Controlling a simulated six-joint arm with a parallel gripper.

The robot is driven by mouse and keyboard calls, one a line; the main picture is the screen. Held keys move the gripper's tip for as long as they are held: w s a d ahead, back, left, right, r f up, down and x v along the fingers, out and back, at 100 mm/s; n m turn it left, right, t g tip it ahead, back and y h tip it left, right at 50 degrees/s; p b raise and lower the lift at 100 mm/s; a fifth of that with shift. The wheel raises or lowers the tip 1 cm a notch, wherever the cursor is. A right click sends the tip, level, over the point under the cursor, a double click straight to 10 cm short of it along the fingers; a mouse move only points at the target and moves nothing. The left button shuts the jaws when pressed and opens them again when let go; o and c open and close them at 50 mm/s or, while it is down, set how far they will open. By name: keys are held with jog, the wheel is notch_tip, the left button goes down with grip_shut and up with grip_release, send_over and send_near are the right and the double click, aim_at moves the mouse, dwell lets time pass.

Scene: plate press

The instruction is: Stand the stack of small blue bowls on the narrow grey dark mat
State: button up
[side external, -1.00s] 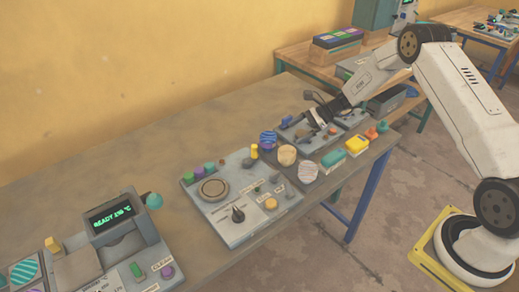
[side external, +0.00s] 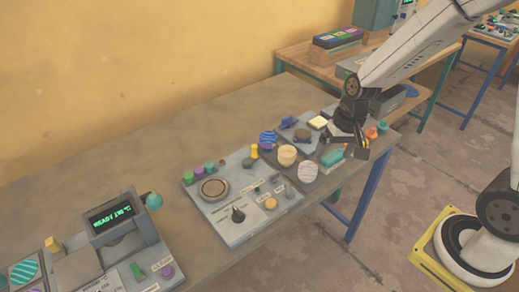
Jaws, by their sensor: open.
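A small round blue-and-purple striped item (side external: 268,140) stands near the middle of the bench; it may be the stack of small blue bowls, but it is too small to tell. Another small blue item (side external: 288,122) sits just behind it. I cannot make out the narrow grey dark mat for sure; a dark grey patch (side external: 318,174) shows around the striped white item. My gripper (side external: 348,149) is open and points down over the bench's right end, to the right of the striped item and apart from it. What lies directly behind its fingers is hidden.
A peach round item (side external: 287,155), a striped white one (side external: 308,172) and a green block (side external: 333,158) crowd my gripper's left. Orange and teal pieces (side external: 376,131) stand on its right. A knob panel (side external: 240,197) lies left. The bench's back left (side external: 150,165) is clear.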

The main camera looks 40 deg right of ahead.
jog(key=s+n, duration=0.1)
jog(key=s+r+n+t+h, duration=0.1)
jog(key=s+n, duration=0.1)
jog(key=s+a+n, duration=0.1)
jog(key=s+n, duration=0.1)
jog(key=shift+s+r, duration=0.25)
jog(key=shift+r, duration=0.05)
